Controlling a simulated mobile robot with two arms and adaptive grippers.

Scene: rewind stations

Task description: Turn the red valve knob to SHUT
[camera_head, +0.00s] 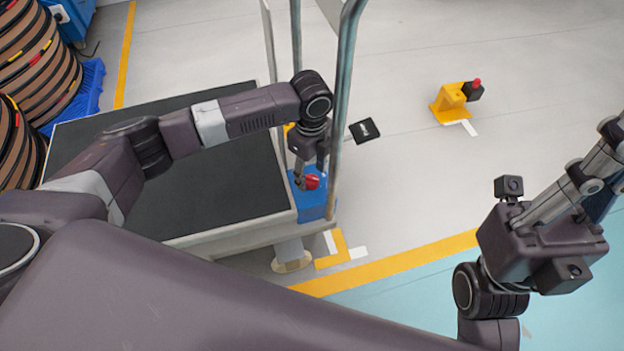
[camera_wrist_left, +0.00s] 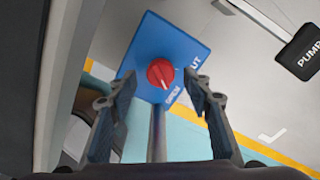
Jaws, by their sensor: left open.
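The red valve knob (camera_head: 312,182) sits on a blue panel (camera_head: 313,204) at the corner of the cart. In the left wrist view the knob (camera_wrist_left: 160,73) is round with a pale pointer line, and the blue panel (camera_wrist_left: 172,45) carries white lettering, partly hidden by a finger. My left gripper (camera_head: 304,180) is at the knob in the head view. In the left wrist view its open fingers (camera_wrist_left: 158,88) stand on either side of the knob with gaps, not touching it. My right gripper (camera_head: 600,155) is at the right, away from the panel; its fingertips are hard to make out.
A black sign (camera_head: 365,130) reading PUMP stands behind. A yellow stand (camera_head: 449,103) with a red button is at back right. Cable reels (camera_head: 35,60) stand at left. Floor at right is mostly clear.

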